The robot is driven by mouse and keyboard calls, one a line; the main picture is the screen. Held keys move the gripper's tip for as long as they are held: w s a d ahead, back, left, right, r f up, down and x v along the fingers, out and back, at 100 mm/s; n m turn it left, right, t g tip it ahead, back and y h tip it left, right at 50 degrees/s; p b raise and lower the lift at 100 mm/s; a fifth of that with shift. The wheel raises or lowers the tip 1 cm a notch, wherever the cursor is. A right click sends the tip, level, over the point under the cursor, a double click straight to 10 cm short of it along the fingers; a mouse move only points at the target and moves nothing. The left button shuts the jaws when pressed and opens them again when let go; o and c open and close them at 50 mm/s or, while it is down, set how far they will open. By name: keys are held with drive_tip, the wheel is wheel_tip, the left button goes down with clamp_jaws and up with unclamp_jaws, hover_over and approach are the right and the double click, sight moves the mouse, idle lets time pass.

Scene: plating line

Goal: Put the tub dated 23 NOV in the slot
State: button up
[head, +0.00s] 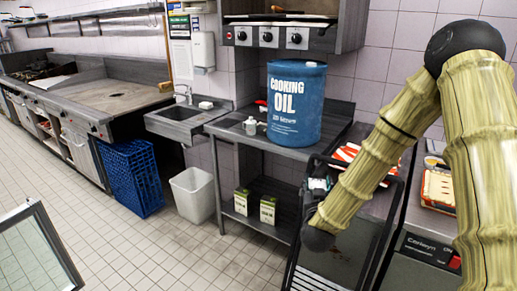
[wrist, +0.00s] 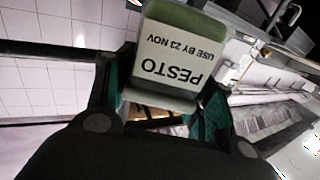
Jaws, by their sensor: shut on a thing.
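The tub dated 23 NOV (wrist: 180,62) shows large in the wrist view, with a white label reading "PESTO, USE BY 23 NOV" and green at its ends. The label appears upside down in this view. My gripper (wrist: 162,92) is shut on the tub, with one dark green finger on each side of it. In the head view my arm crosses the right side, and I cannot clearly make out the gripper or the tub there. I cannot identify the slot in either view.
A blue cooking oil drum (head: 296,104) stands on the steel table (head: 262,146). A sink (head: 188,118), a blue crate (head: 132,178) and a white bin (head: 193,194) are to its left. Two small cartons (head: 267,209) sit on the lower shelf. The tiled floor at left is mostly clear.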

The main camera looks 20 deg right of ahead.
drive_tip(key=s+a+f+n+t+y, duration=0.1)
drive_tip(key=s+a+f+n+y, duration=0.1)
drive_tip(key=a+f, duration=0.6)
drive_tip(key=s+a+f+n+t+y, duration=0.1)
drive_tip(key=s+a+f+n+y, duration=0.2)
drive_tip(key=a, duration=1)
wheel_tip(320, 180, down, 5)
drive_tip(key=s+y, duration=0.1)
drive_tip(key=y, duration=0.2)
drive_tip(key=shift+s+a, duration=0.4)
drive_tip(key=shift+f, duration=0.1)
